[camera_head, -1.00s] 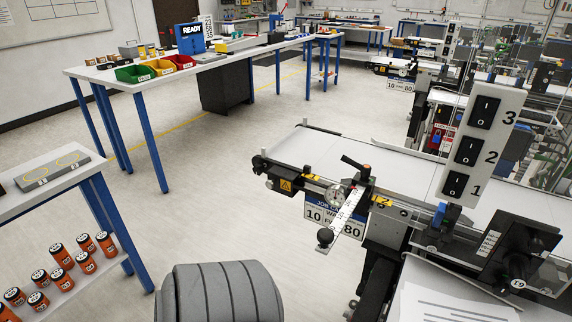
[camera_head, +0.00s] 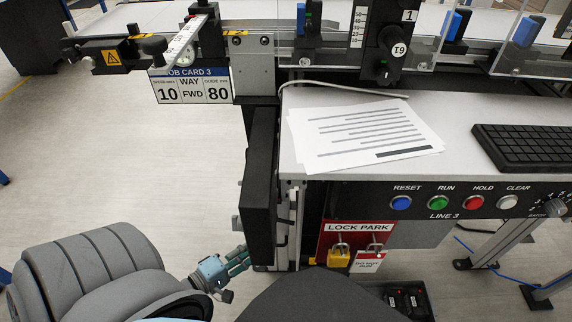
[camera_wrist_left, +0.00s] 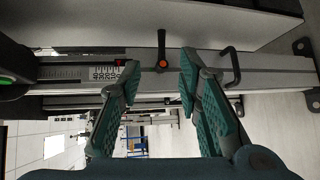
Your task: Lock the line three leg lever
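In the left wrist view a black lever (camera_wrist_left: 162,42) with an orange-centred pivot is mounted on a grey metal leg profile (camera_wrist_left: 200,66). It lies ahead of and roughly between the fingertips of my left gripper (camera_wrist_left: 158,72), which is open with teal pads and nothing between them. In the head view my left gripper (camera_head: 238,262) is low, beside the line 3 stand's leg (camera_head: 258,185). I cannot clearly pick out the lever in the head view. Whether the fingers touch it is not clear. My right gripper is not in view.
A red LOCK PARK board (camera_head: 345,240) holds a yellow padlock (camera_head: 340,256) and a tagged lock. Above are the line 3 button panel (camera_head: 440,202), papers (camera_head: 370,130) and a keyboard (camera_head: 525,145). A black handle (camera_wrist_left: 231,66) sits right of the lever. Floor left of the stand is clear.

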